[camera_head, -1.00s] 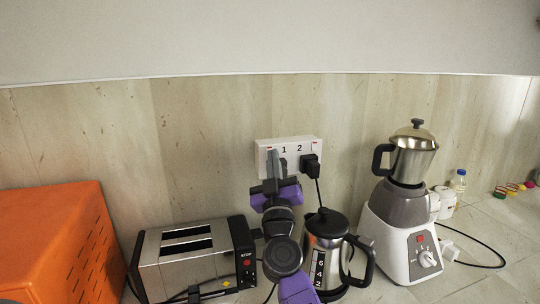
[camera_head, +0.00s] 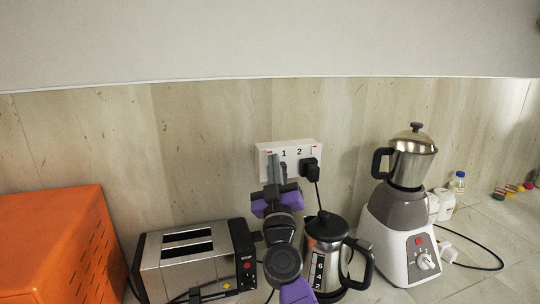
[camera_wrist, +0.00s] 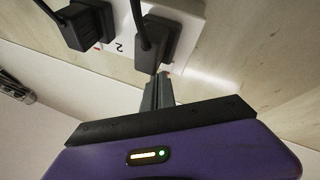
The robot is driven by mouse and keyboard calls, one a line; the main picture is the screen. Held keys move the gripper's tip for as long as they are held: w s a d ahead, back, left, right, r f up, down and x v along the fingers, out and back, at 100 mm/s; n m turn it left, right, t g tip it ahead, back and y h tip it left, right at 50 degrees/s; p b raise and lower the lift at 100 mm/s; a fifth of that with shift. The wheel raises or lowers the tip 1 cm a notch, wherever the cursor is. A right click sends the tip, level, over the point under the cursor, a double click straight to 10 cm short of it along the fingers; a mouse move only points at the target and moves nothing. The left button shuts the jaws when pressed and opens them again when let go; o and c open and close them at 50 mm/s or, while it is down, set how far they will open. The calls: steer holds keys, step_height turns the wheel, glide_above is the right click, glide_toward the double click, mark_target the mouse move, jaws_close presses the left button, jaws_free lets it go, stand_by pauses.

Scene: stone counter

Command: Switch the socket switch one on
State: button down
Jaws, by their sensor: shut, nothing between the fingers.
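The white double socket (camera_head: 305,143), labelled 1 and 2, is on the wall above the counter. A black plug (camera_head: 309,168) sits in its right outlet. My gripper (camera_head: 274,162) is in front of the socket's left part, covering much of outlet one. The wrist view shows the socket (camera_wrist: 190,38) upside down with two black plugs. The position of switch one is not clear.
A toaster (camera_head: 190,262) stands on the left, with an orange box (camera_head: 60,245) beyond it. A kettle (camera_head: 328,262) stands close to my arm on the right, and its cord runs up to the plug. A mixer grinder (camera_head: 400,225) stands further right.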

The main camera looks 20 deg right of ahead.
steer(key=shift+s, duration=0.15)
steer(key=shift+r, duration=0.1)
steer(key=s+p, duration=0.4)
steer(key=s, duration=0.1)
steer(key=shift+r+p, duration=0.25)
steer(key=shift+p, duration=0.1)
stand_by(0.3)
